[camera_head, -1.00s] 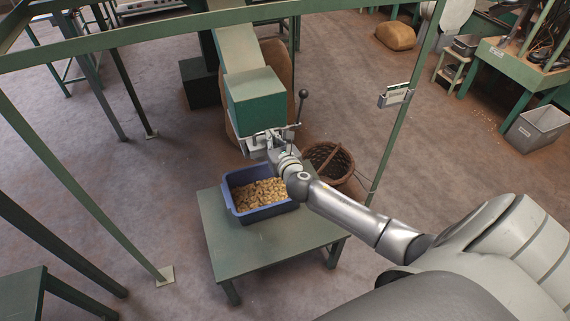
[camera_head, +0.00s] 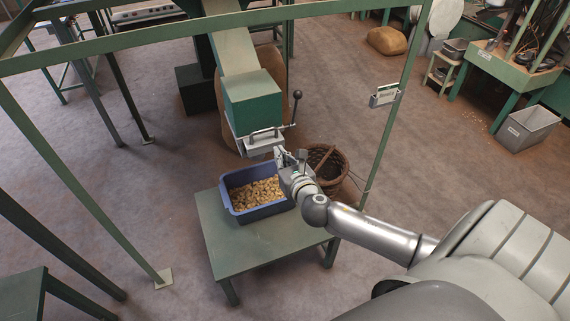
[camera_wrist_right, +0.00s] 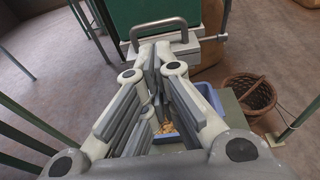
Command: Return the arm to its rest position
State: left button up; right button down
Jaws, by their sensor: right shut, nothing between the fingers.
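My right gripper (camera_head: 279,154) is shut and empty in the head view, just below and right of the hopper's outlet, above the right back corner of the blue bin. Its closed fingers also fill the middle of the right wrist view (camera_wrist_right: 154,55). The green hopper (camera_head: 252,97) has a grey gate with a handle (camera_head: 265,136) at its lower front. The gate handle shows beyond the fingertips in the right wrist view (camera_wrist_right: 158,24). The blue bin (camera_head: 262,212) holds many nuts (camera_head: 256,193). My left gripper is not in view.
The bin stands on a small green table (camera_head: 262,252). A wicker basket (camera_head: 332,165) stands on the floor behind my right forearm. A lever with a dark knob (camera_head: 297,95) rises beside the hopper. Green frame posts (camera_head: 398,100) stand around. Open floor lies to the right.

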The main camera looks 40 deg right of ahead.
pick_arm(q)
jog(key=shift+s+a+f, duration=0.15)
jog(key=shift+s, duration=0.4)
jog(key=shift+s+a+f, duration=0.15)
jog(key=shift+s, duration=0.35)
pick_arm(e)
jog(key=shift+v, duration=1.45)
